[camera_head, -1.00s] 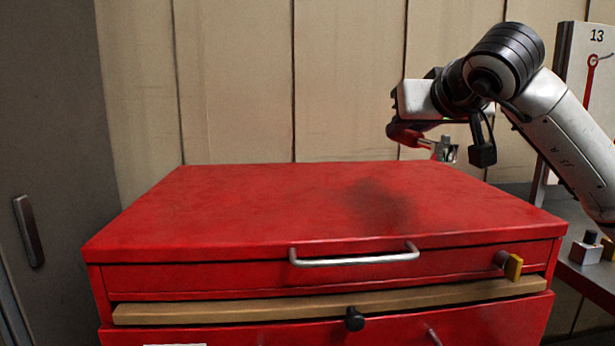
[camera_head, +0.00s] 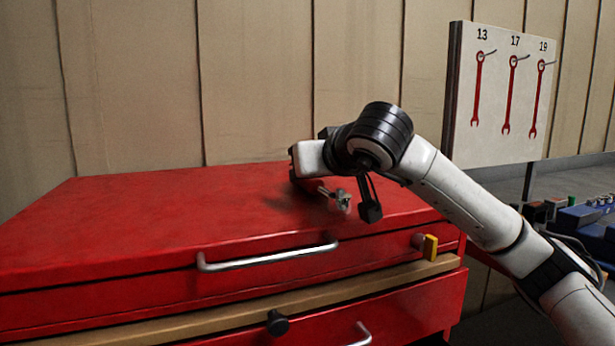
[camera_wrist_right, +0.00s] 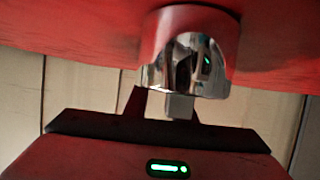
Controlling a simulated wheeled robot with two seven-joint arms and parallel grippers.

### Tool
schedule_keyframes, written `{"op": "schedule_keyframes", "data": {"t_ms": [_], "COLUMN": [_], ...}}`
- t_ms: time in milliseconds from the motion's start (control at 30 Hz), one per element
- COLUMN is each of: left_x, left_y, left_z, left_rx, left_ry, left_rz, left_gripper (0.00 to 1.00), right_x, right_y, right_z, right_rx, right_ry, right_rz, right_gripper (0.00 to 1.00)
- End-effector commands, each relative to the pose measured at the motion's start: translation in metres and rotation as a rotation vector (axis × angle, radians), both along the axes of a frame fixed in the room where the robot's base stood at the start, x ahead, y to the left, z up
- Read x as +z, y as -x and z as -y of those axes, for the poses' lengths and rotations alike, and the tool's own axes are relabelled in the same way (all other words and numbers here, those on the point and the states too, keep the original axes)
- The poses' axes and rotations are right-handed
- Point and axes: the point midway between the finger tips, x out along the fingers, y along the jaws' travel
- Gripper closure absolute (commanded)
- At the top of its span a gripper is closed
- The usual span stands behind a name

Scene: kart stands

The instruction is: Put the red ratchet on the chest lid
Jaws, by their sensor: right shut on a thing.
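The red chest (camera_head: 130,262) has a broad, flat red lid (camera_head: 150,205), with its silver handle (camera_head: 268,257) on the front. My right gripper (camera_head: 308,185) is low over the right part of the lid, shut on the red ratchet (camera_head: 342,199). The ratchet's silver head sticks out to the right of the jaws; most of its red handle is hidden. In the right wrist view the shiny ratchet head (camera_wrist_right: 190,65) is close up, with the red lid behind it. I cannot tell whether the ratchet touches the lid. My left gripper is not in view.
The left and middle of the lid are bare. A yellow latch (camera_head: 430,247) and a black knob (camera_head: 277,323) are on the chest's front. A white board (camera_head: 495,140) with red wrench outlines stands at the right, above a bench with blue items (camera_head: 585,215).

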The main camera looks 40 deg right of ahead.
Motion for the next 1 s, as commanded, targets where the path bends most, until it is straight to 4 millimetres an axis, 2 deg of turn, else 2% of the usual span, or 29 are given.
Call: {"op": "schedule_keyframes", "data": {"t_ms": [200, 233, 333, 733, 867, 1000], "left_x": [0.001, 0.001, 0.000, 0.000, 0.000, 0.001], "left_y": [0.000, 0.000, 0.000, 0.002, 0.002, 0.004], "left_z": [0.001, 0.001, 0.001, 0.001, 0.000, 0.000], "left_rx": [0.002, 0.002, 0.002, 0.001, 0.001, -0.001], "left_ry": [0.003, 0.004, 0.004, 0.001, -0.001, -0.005], "left_rz": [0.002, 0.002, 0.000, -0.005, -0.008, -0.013], "left_gripper": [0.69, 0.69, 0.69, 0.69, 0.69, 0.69], "right_x": [0.000, -0.001, -0.001, 0.004, 0.013, 0.026], "right_y": [0.000, 0.000, 0.000, 0.004, 0.022, 0.050], "right_z": [0.000, 0.000, 0.000, -0.001, -0.005, -0.012], "right_rx": [0.000, 0.000, 0.000, 0.001, 0.002, 0.001], "right_ry": [0.000, 0.000, 0.000, 0.000, 0.002, 0.003], "right_rz": [0.001, -0.001, -0.001, 0.001, 0.004, 0.005], "right_gripper": [1.00, 0.75, 0.58, 0.58, 0.58, 0.58]}}
